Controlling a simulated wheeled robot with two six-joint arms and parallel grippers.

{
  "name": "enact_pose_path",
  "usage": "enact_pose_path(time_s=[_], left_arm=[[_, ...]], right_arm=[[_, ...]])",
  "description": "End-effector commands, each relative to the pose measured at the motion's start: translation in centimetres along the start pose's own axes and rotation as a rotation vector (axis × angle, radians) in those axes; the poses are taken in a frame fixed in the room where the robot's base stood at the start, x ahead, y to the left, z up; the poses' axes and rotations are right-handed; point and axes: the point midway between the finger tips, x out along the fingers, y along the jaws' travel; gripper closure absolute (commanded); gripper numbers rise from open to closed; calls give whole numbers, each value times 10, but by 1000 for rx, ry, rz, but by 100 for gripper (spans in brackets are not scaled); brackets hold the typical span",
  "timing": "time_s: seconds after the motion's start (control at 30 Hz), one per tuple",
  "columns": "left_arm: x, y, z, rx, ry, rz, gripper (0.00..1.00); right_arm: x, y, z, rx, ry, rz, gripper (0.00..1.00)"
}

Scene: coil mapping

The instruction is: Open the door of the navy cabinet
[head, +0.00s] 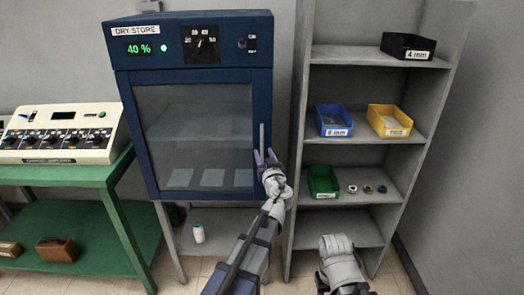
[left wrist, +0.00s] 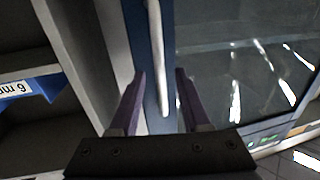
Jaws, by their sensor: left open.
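The navy cabinet (head: 195,88) stands in the middle of the head view, labelled DRY STORE, with a lit 40 % display. Its glass-fronted door (head: 195,140) looks shut. A pale vertical bar handle (head: 262,137) is on the door's right side. My left gripper (head: 265,158) is open at the handle's lower part. In the left wrist view the handle (left wrist: 158,60) runs down between the two purple fingers (left wrist: 160,85) of my left gripper, with gaps visible on both sides. A grey part of my right arm shows at the bottom; its fingers do not show.
A grey shelf unit (head: 296,150) stands just right of the cabinet, with black (head: 407,47), blue (head: 332,120), yellow (head: 389,121) and green (head: 323,182) bins. A green bench (head: 95,174) with a control box (head: 62,132) is at left. A white bottle (head: 198,232) stands below the cabinet.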

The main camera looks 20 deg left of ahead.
Motion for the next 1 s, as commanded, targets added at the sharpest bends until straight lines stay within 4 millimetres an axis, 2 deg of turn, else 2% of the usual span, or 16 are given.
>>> enact_pose_path(time_s=[0.03, 0.2, 0.5, 0.9, 1.0], left_arm=[[12, 1, 0, 0, 0, -2, 53], [31, 1, 0, 0, 0, -1, 53], [33, 0, 0, 0, 0, 0, 54], [33, 0, 0, 0, 0, -1, 99], [33, 0, 0, 0, 0, -1, 100]], right_arm=[[0, 0, 0, 0, 0, 0, 50], [0, 0, 0, 0, 0, 0, 50], [0, 0, 0, 0, 0, 0, 50], [0, 0, 0, 0, 0, 0, 50], [0, 0, 0, 0, 0, 0, 50]])
